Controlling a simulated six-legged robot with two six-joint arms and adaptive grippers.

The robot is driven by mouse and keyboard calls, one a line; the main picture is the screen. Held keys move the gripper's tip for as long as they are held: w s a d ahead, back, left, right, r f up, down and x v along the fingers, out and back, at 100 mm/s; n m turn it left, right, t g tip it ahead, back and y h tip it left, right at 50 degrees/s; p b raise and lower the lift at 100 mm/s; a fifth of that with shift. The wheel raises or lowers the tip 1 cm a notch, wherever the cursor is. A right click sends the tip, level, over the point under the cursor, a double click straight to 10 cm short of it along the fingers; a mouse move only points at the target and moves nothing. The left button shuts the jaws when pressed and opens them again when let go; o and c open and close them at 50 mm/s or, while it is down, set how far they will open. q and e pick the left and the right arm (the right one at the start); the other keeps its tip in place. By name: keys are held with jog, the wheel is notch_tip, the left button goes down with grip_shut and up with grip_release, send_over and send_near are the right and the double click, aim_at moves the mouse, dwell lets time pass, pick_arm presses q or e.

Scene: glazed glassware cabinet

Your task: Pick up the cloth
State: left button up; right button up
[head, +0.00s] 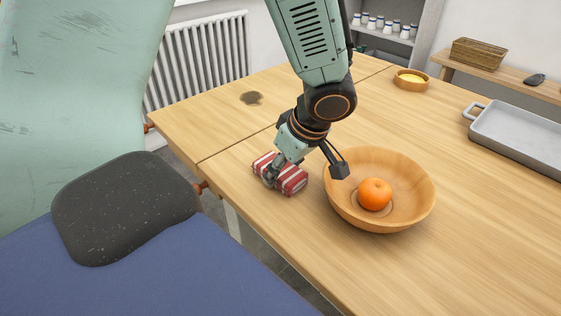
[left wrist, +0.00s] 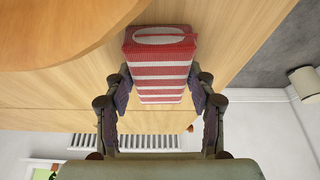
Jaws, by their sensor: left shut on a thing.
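The cloth (head: 290,180) is a folded, red-and-white striped bundle near the table's left edge, just left of the wooden bowl. In the left wrist view the cloth (left wrist: 160,62) fills the space between the fingers. My left gripper (head: 279,172) is shut on it, with a finger on each side, as the left wrist view also shows of the gripper (left wrist: 160,90). I cannot tell whether the cloth touches the tabletop or hangs just above it. My right gripper is out of view.
A wooden bowl (head: 418,207) holding an orange (head: 375,194) stands close right of the cloth. A grey tray (head: 525,138) lies at the right and a small wooden dish (head: 411,80) at the back. The table's front right is clear.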

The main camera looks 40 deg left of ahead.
aim_at(283, 170)
pick_arm(q)
notch_tip(283, 170, up, 10)
jog(key=p, duration=0.3)
jog(key=shift+p, duration=0.35)
jog(key=o, duration=0.5)
jog(key=c, duration=0.4)
jog(key=shift+c, duration=0.2)
jog(key=shift+s, duration=0.1)
